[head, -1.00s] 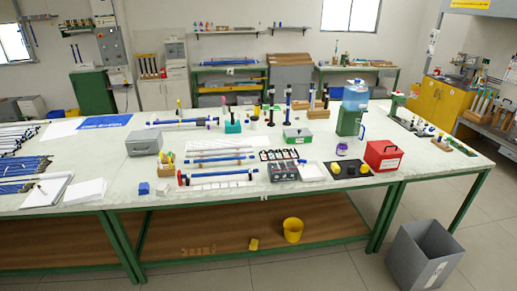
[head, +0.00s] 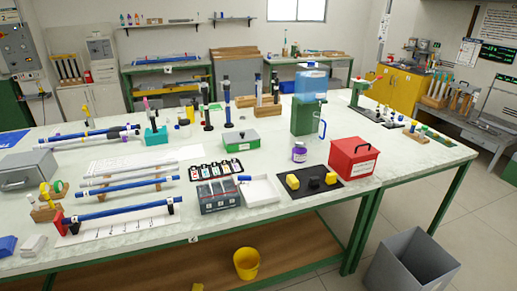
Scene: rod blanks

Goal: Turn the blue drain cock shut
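A blue water container (head: 312,86) sits on top of a green stand (head: 303,116) toward the back right of the long workbench. A clear jug with a blue-tinted handle (head: 322,126) shows beside the stand's right side. I cannot make out a blue drain cock on the container; it is too small or hidden, so I cannot tell its position. Neither of my grippers is in view.
On the workbench (head: 110,258), a red box (head: 353,158), a black mat with yellow blocks (head: 312,196), a purple-labelled jar (head: 299,152) and a green box (head: 241,141) stand near the container. A grey bin (head: 410,262) stands on the floor.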

